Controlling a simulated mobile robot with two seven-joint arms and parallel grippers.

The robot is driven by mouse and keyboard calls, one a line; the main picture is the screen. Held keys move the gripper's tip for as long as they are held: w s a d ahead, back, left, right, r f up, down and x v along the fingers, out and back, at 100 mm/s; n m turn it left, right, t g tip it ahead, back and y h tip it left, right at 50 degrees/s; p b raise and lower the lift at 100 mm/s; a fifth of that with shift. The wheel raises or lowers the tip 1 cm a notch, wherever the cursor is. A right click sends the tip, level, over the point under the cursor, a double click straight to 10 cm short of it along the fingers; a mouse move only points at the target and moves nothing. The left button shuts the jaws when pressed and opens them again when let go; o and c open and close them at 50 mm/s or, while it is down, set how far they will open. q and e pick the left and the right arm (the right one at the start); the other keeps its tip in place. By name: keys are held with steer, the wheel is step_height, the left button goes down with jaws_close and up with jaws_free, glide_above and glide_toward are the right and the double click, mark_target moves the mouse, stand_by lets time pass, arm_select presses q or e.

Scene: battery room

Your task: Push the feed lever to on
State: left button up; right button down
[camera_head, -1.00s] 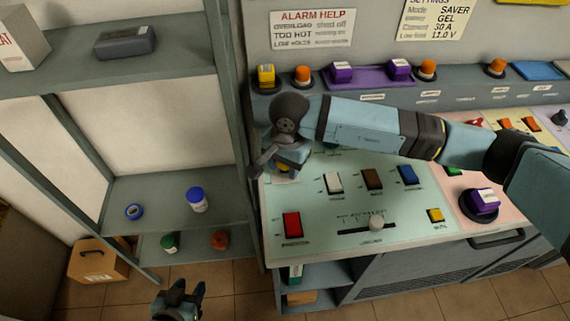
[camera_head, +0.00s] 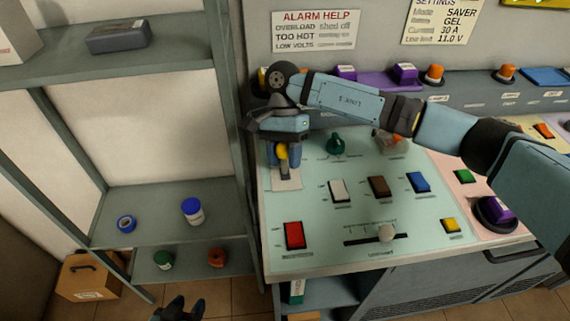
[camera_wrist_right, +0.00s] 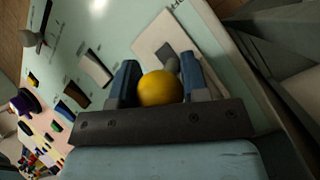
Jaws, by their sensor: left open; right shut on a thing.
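A lever with a yellow ball knob (camera_head: 281,152) stands on a pale plate (camera_head: 286,182) at the left end of the green console panel. Its label cannot be read. My right gripper (camera_head: 284,162) is over the lever, with its fingers on either side of the knob. In the right wrist view, the yellow knob (camera_wrist_right: 160,88) sits between the two blue fingers (camera_wrist_right: 158,84), shut on it. My left gripper (camera_head: 180,310) is open and empty low in the head view, away from the console.
The panel holds a red switch (camera_head: 294,235), a slider knob (camera_head: 386,233), white, brown and blue rockers, and a green knob (camera_head: 335,143). A shelf unit (camera_head: 145,215) stands close on the left. Purple and orange buttons line the ledge behind.

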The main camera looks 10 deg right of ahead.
steer(key=shift+w, duration=0.15)
stand_by(0.3)
steer(key=c, duration=0.6)
jaws_free()
steer(key=shift+c, duration=0.2)
steer(key=shift+r, duration=0.1)
steer(key=v, duration=1.3)
steer(key=shift+w+r+b, duration=0.2)
steer(key=shift+w+b, duration=0.15)
